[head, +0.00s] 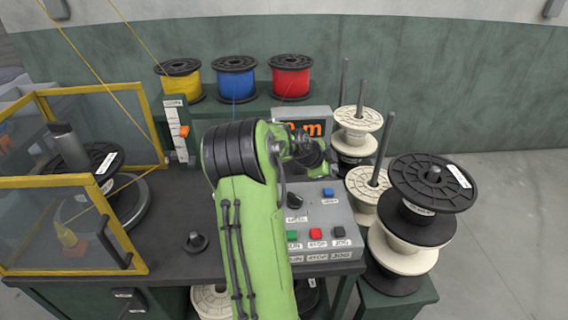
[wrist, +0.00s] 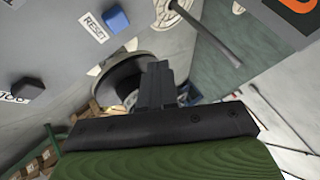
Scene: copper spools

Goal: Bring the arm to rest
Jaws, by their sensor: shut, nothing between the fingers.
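My arm is green with a black ribbed joint and reaches up over the workbench (head: 165,225) in the head view. My gripper (wrist: 157,80) shows in the wrist view with its dark fingers together and nothing between them. In the head view the arm's end lies above the back of the control panel (head: 345,222), near the display, and the fingertips are hard to make out. In the wrist view the panel's blue reset button (wrist: 115,19) is up and left of the fingers. A dark round spool flange (wrist: 125,72) shows behind them.
Stacked spools (head: 433,185) on upright rods stand right of the panel, close to the arm's end. Yellow, blue (head: 236,80) and red spools sit on the back shelf. A yellow-framed guard (head: 140,180) encloses a spool at left. Open floor (head: 510,210) lies at far right.

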